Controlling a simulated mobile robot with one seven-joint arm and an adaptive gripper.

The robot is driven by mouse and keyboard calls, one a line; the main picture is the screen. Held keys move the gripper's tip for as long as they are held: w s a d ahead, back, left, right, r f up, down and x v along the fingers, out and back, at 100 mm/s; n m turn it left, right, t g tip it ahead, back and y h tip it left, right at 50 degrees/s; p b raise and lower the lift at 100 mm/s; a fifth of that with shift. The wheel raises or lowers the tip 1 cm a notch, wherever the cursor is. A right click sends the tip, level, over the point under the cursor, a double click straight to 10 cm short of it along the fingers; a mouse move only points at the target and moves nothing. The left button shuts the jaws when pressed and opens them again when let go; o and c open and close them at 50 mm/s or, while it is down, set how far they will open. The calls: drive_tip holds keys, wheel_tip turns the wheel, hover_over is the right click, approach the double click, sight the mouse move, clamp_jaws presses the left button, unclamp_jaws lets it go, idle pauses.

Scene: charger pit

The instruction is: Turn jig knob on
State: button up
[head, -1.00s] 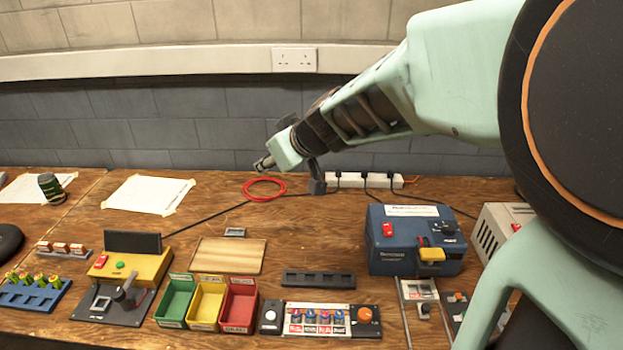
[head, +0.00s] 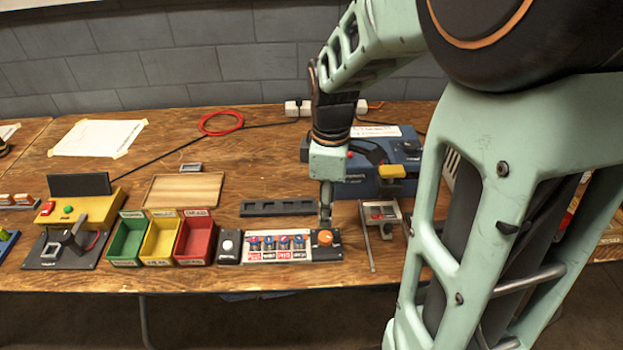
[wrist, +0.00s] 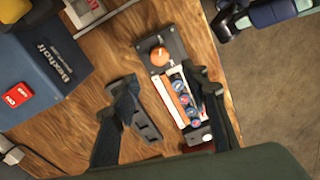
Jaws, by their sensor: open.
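The jig knob (head: 325,238) is round and orange, on a dark plate at the right end of the jig (head: 252,255). The jig is a white strip with several cells in a row and red-and-white labels. In the wrist view the knob (wrist: 159,56) shows near the top middle, and the cell row (wrist: 186,100) lies below it. My gripper (head: 325,216) points down just behind and above the knob in the head view. In the wrist view my gripper (wrist: 165,84) is open and empty, its fingers straddling the jig area with the knob beyond the tips.
A dark slotted rail (head: 278,208) lies behind the jig. A blue charger box (head: 370,180) stands behind right, and a small metal stand (head: 382,215) is right of the knob. Green, yellow and red bins (head: 194,240) stand left. The table's front edge is close.

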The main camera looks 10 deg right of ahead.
sight(325, 236)
wheel_tip(325, 236, down, 10)
drive_tip(key=shift+r+b, duration=0.1)
drive_tip(key=shift+b, duration=0.8)
clamp_jaws()
